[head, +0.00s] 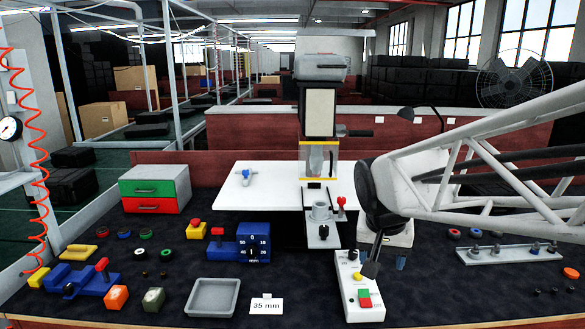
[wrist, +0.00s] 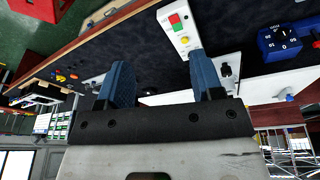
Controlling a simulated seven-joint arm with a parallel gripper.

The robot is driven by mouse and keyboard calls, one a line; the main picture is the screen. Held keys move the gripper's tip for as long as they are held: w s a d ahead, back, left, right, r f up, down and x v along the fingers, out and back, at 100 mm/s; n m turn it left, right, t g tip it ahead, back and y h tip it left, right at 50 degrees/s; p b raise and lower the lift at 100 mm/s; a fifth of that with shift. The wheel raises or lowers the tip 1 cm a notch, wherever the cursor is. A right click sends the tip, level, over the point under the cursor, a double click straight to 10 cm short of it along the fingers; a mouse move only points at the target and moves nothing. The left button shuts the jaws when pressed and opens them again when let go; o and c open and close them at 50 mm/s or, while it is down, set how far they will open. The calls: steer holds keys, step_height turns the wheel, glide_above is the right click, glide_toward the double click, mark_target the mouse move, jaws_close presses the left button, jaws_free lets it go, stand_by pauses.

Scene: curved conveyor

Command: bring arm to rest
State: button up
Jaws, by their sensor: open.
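My gripper (head: 377,260) hangs at the end of my white truss arm, above the front right middle of the dark workbench (head: 225,316). In the wrist view, my gripper (wrist: 158,65) shows two blue fingers spread wide with nothing between them. The white control box (head: 358,288), with red and green buttons, lies below and just left of the gripper in the head view. The box also shows in the wrist view (wrist: 180,38), beyond the right fingertip. Whether a fingertip touches it, I cannot tell.
The machine with a yellow-edged guard (head: 318,160) stands behind on a white plate (head: 270,185). A blue dial block (head: 253,242), a grey tray (head: 212,297) and a "35 mm" card (head: 266,306) lie left. A peg rail (head: 508,253) lies right. Bare bench shows between the control box and the rail.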

steer(key=s+d+f+n+y, duration=0.1)
steer(key=s+f+n, duration=0.2)
steer(key=s, duration=1.4)
steer(key=shift+f, duration=0.35)
